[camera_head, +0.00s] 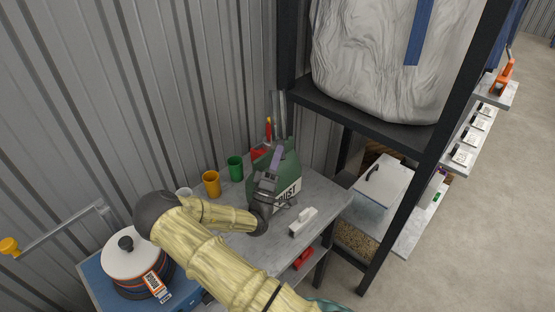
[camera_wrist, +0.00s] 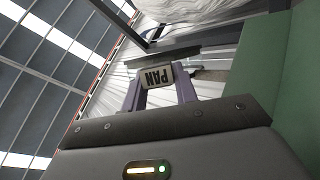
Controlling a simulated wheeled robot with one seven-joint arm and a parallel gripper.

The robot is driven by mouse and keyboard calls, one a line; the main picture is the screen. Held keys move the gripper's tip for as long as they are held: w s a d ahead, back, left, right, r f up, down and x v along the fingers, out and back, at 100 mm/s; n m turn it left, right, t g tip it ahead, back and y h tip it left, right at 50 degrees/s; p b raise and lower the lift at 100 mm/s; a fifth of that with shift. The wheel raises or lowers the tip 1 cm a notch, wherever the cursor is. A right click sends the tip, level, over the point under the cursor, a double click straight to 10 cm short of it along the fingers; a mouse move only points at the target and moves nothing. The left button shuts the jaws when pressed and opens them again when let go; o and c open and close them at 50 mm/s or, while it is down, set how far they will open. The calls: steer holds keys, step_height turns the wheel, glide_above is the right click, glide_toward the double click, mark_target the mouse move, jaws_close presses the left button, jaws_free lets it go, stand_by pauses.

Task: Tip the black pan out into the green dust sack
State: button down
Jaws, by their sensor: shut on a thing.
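The green dust sack (camera_head: 289,170), with DUST lettering partly hidden by my arm, stands on the grey bench. Its green side also fills the right of the wrist view (camera_wrist: 285,60). My gripper (camera_head: 277,152) points upward in front of the sack. In the wrist view its purple fingers (camera_wrist: 162,88) are shut on a pale handle block marked PAN. The black pan (camera_wrist: 165,58) shows there as a dark edge beyond the block. The pan's inside and the sack's mouth cannot be seen.
Orange (camera_head: 211,184) and green (camera_head: 235,168) cups stand left of the sack. A white block (camera_head: 303,221) lies to its right. A lidded round pot (camera_head: 137,255) is at the lower left. A black rack (camera_head: 365,115) holding a large white bag rises at the right, close by.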

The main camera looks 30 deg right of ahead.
steer(key=n+t+y, duration=0.1)
steer(key=n, duration=0.1)
steer(key=n+t+y+b, duration=0.1)
steer(key=n+t, duration=0.1)
steer(key=shift+d+f, duration=0.1)
steer(key=shift+f, duration=0.3)
steer(key=n+t+y+b, duration=0.1)
steer(key=n+t+y, duration=0.1)
steer(key=n+t, duration=0.1)
steer(key=shift+y, duration=0.4)
steer(key=shift+d+n+t+y, duration=0.2)
steer(key=shift+n+t+y, duration=0.1)
steer(key=shift+n, duration=0.4)
steer(key=shift+s+r, duration=0.1)
steer(key=shift+a, duration=0.35)
steer(key=shift+d, duration=0.2)
steer(key=shift+r, duration=0.1)
